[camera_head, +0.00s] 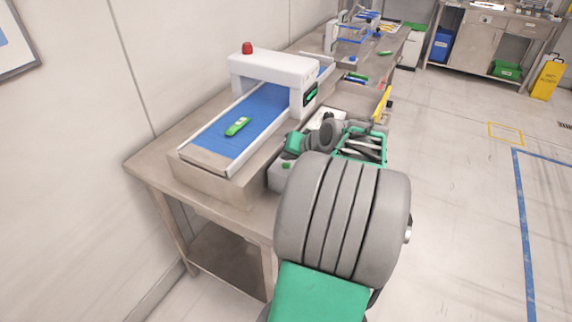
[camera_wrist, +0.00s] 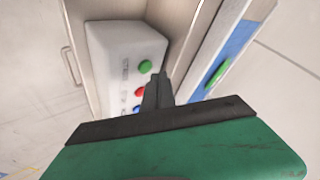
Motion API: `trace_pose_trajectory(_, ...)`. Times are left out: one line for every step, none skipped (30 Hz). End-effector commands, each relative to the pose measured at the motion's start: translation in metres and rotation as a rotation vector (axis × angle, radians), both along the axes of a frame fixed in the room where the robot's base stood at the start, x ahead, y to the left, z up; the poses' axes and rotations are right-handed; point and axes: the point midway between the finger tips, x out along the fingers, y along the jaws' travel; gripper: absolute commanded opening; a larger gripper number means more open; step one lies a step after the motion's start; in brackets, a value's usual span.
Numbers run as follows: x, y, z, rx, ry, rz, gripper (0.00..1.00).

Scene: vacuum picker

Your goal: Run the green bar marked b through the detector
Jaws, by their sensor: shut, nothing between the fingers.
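A green bar (camera_head: 238,127) lies on the blue conveyor belt (camera_head: 222,143), on the near side of the white detector arch (camera_head: 270,70). The bar also shows in the wrist view (camera_wrist: 216,75), at the right; no letter on it is readable. My gripper (camera_wrist: 160,78) is shut and empty. In the wrist view its fingertips are in front of a pale control box (camera_wrist: 110,50) with green (camera_wrist: 145,66), red (camera_wrist: 139,92) and blue buttons. Whether the fingers touch the box cannot be told. In the head view my arm hides much of the box.
The belt sits on a metal bench (camera_head: 148,163) along the wall. A green crate (camera_head: 377,158) with dark contents is beyond my gripper. Another bench with a blue bin (camera_head: 442,45) and a yellow floor sign (camera_head: 547,77) stand farther back.

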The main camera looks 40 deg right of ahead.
Motion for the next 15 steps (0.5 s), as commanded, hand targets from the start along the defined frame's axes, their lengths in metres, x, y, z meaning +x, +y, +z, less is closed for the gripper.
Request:
trace_pose_trajectory(0.0000,0.0000,0.0000,0.000,0.000,0.000,0.00)
trace_pose_trajectory(0.0000,0.0000,0.0000,0.000,0.000,0.000,0.00)
trace_pose_trajectory(0.0000,0.0000,0.0000,0.000,0.000,0.000,0.00)
trace_pose_trajectory(0.0000,0.0000,-0.0004,0.000,0.000,0.000,0.00)
trace_pose_trajectory(0.0000,0.0000,-0.0010,0.000,0.000,0.000,0.00)
trace_pose_trajectory(0.0000,0.0000,-0.0024,0.000,0.000,0.000,0.00)
trace_pose_trajectory(0.0000,0.0000,-0.0037,0.001,0.001,0.001,0.00)
trace_pose_trajectory(-0.0001,0.0000,-0.0052,0.001,0.001,0.001,0.00)
trace_pose_trajectory(0.0000,-0.0001,-0.0072,0.001,0.001,0.000,0.00)
trace_pose_trajectory(-0.0001,-0.0001,-0.0084,0.001,0.001,0.000,0.00)
trace_pose_trajectory(-0.0001,-0.0001,-0.0092,0.001,0.001,0.000,0.00)
trace_pose_trajectory(0.0000,-0.0002,-0.0096,0.001,0.001,0.001,0.00)
trace_pose_trajectory(-0.0001,-0.0002,-0.0095,0.001,0.001,0.001,0.00)
trace_pose_trajectory(0.0000,-0.0003,-0.0091,0.000,0.000,0.000,0.00)
trace_pose_trajectory(0.0000,-0.0003,-0.0087,0.000,0.000,0.000,0.00)
